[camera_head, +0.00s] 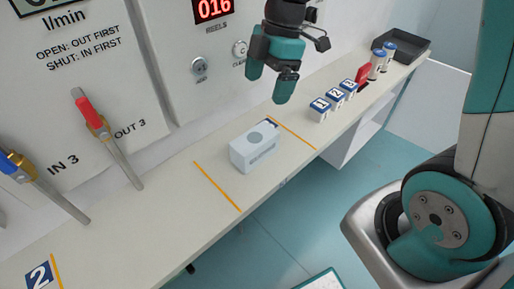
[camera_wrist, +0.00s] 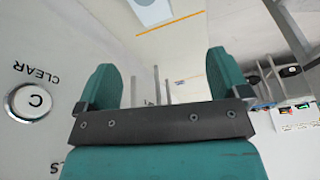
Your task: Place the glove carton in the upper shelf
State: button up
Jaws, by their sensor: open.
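A pale box with a grey round mark on top, apparently the glove carton (camera_head: 252,153), sits on the counter between two orange lines. A pale box edge at the top of the wrist view (camera_wrist: 152,10) looks like the same carton. My gripper (camera_head: 271,82) is open and empty. It hangs above and behind the carton, near the wall panel, clear of the box. Its two teal fingers (camera_wrist: 162,65) stand wide apart in the wrist view with nothing held between them. I cannot make out the upper shelf for certain.
The long counter (camera_head: 160,220) runs along the wall. Several numbered blocks (camera_head: 335,98), a red item (camera_head: 362,75), small white-and-blue containers (camera_head: 378,62) and a dark tray (camera_head: 408,45) stand farther right. Valve handles (camera_head: 95,118) jut out at left. A white compartment (camera_head: 350,142) is under the counter.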

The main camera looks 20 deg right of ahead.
aim_at(255, 137)
jog(key=f, duration=0.4)
jog(key=w+f+n, duration=0.1)
jog(key=f, duration=0.3)
jog(key=f+n, duration=0.1)
jog(key=f, duration=0.4)
jog(key=shift+w+a+p, duration=0.25)
jog(key=shift+a+p, duration=0.05)
jog(key=shift+a, duration=0.1)
jog(key=shift+p+x, duration=0.6)
jog(key=shift+x, duration=2.55)
jog(key=shift+a, duration=0.1)
jog(key=c, duration=1.2)
jog(key=shift+r, duration=0.15)
